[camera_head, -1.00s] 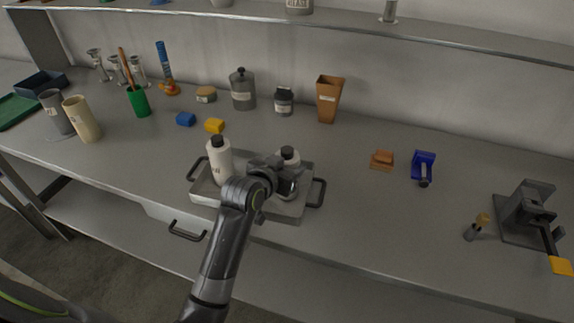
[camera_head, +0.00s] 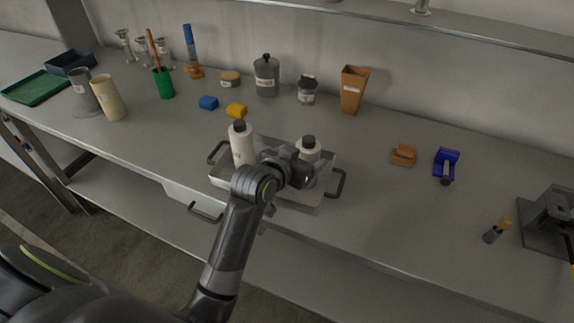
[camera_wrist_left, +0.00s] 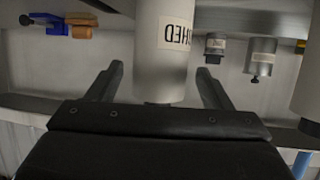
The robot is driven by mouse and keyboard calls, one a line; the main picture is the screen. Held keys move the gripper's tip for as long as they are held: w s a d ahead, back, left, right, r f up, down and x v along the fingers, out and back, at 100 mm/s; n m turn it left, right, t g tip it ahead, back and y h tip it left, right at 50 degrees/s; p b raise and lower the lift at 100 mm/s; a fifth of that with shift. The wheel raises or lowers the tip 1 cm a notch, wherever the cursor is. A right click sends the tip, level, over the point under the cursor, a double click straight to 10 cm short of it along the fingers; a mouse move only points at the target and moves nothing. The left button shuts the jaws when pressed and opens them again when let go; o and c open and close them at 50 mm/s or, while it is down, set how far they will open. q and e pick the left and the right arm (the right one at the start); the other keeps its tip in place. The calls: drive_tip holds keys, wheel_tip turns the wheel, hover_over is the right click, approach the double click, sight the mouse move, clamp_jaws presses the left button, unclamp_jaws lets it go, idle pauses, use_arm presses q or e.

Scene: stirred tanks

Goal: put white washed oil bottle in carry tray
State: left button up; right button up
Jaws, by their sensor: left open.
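The white bottle (camera_head: 309,155) with a dark cap stands upright at the right side of the carry tray (camera_head: 300,202), its lower part hidden by my left gripper (camera_head: 304,176). In the left wrist view this bottle (camera_wrist_left: 165,70) is upside down in the picture, with label letters reading "SHED". It stands between the open fingers of my left gripper (camera_wrist_left: 160,95), with visible gaps on both sides. A second white bottle (camera_head: 240,148) with a dark cap stands in the left part of the tray. My right gripper is not in view.
An orange block (camera_head: 404,155) and a blue item (camera_head: 446,161) lie to the right.

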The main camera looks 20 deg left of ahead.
use_arm(q)
drive_tip(key=v, duration=0.9)
drive_tip(key=shift+r, duration=0.15)
drive_tip(key=s+a+f+n+g+y, duration=0.15)
drive_tip(key=s+a+f+g, duration=0.4)
drive_tip(key=s+f, duration=0.6)
drive_tip(key=s+a+f+n+g+y, duration=0.1)
drive_tip(key=s+a+f+g+y, duration=0.45)
drive_tip(key=s, duration=0.95)
wheel_tip(320, 180, down, 27)
drive_tip(key=a+h, duration=0.2)
drive_tip(key=h, duration=0.1)
drive_tip(key=s+d+f+g, duration=0.1)
drive_tip(key=s+d+f, duration=0.1)
drive_tip(key=s+f, duration=1.2)
drive_tip(key=shift+s+f, duration=0.4)
drive_tip(key=shift+f, duration=0.15)
